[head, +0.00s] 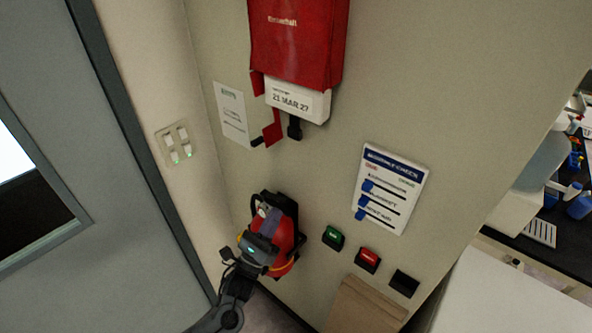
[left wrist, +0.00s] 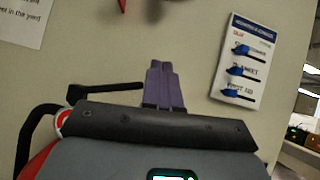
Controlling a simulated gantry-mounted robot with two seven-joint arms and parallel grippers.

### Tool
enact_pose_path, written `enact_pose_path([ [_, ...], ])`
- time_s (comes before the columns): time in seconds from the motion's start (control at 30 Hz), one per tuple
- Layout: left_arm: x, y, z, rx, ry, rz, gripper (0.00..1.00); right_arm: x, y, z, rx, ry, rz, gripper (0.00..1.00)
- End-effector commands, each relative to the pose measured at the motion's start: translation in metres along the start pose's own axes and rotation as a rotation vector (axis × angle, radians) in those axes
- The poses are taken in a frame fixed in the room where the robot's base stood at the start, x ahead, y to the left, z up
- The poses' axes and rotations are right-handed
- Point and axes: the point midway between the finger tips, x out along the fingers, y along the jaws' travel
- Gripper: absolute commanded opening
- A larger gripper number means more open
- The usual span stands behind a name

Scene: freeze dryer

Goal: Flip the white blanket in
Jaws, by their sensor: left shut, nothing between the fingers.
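A white wall board (head: 390,189) with a dark blue header has several rows, each with a blue sliding tab on a black track. The upper tab (head: 368,186), middle tab (head: 363,201) and lower tab (head: 360,214) sit toward the left ends. The board also shows at upper right in the left wrist view (left wrist: 247,63); its small lettering is hard to read. No loose white cloth can be made out. My left gripper (head: 268,214) has purple fingers, shut and empty, left of and apart from the board. The fingers also show in the left wrist view (left wrist: 164,84). My right gripper is out of view.
A red wall pouch (head: 296,42) hangs above a white date block (head: 297,101). A red extinguisher (head: 286,238) is behind my left gripper. Green (head: 333,237), red (head: 367,260) and black (head: 403,283) wall buttons sit below the board. A door (head: 90,150) stands left.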

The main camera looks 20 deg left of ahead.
Motion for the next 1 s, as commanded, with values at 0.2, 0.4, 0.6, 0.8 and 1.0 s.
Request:
enact_pose_path([
  [0.2,0.044,0.011,0.015,0.069,-0.09,-0.069,0.0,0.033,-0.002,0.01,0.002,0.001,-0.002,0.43],
  [0.4,0.065,0.013,0.033,0.086,-0.139,-0.085,0.0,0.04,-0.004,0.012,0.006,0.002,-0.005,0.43],
  [0.6,0.068,0.012,0.036,0.087,-0.146,-0.087,0.0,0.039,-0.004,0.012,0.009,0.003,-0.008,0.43],
  [0.8,0.068,0.012,0.036,0.086,-0.146,-0.087,0.0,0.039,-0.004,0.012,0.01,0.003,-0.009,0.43],
  [1.0,0.077,0.011,0.038,0.086,-0.147,-0.087,0.0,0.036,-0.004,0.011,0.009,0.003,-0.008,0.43],
])
